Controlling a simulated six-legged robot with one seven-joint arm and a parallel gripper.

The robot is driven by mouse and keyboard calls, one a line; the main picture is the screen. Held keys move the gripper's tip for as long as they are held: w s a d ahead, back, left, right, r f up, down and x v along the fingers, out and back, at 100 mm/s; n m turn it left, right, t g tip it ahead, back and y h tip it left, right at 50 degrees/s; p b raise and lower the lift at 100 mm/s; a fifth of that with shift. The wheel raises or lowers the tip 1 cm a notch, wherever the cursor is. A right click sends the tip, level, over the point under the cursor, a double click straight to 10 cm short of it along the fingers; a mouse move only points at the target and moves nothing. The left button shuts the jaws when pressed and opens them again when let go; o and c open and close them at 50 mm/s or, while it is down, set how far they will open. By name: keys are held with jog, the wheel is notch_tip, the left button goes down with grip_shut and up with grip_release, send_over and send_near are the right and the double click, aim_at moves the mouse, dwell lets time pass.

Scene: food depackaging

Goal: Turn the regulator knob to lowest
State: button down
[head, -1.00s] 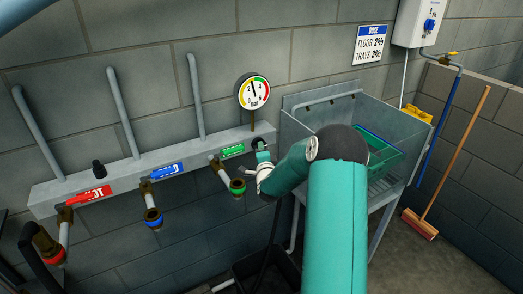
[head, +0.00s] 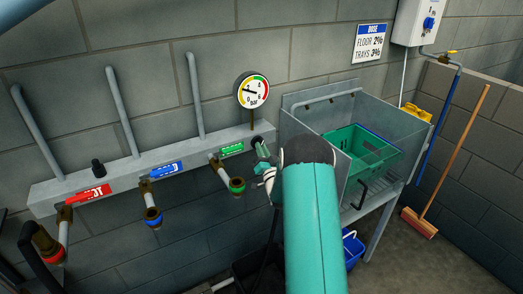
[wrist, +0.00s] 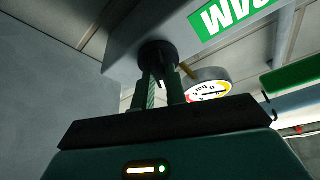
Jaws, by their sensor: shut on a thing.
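The regulator knob (head: 257,141) is a small black round knob at the right end of the grey manifold bar (head: 190,157). My gripper (head: 263,152) is at this knob, partly hidden by my arm. In the wrist view the two fingers of my gripper (wrist: 163,78) are closed on either side of the dark knob (wrist: 158,52). The round gauge (head: 251,91) stands just above the knob, with coloured bands and a needle pointing left. The gauge also shows in the wrist view (wrist: 208,88), seen obliquely.
A metal sink (head: 411,147) with a green crate (head: 352,162) is at the right. A broom (head: 455,155) leans on the wall.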

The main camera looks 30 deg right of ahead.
jog(key=n+y, duration=0.2)
jog(key=n, duration=0.1)
jog(key=n+t+y, duration=0.1)
jog(key=n, duration=0.3)
jog(key=shift+d+y, duration=0.15)
jog(key=shift+y, duration=0.25)
jog(key=shift+n, duration=0.5)
jog(key=c, duration=1.4)
grip_release()
jog(key=shift+c, duration=0.2)
jog(key=shift+s+f, duration=0.1)
jog(key=d+v, duration=0.1)
jog(key=v, duration=1.2)
jog(key=shift+s+a, duration=0.3)
jog(key=shift+a, duration=0.1)
jog(key=shift+f, duration=0.15)
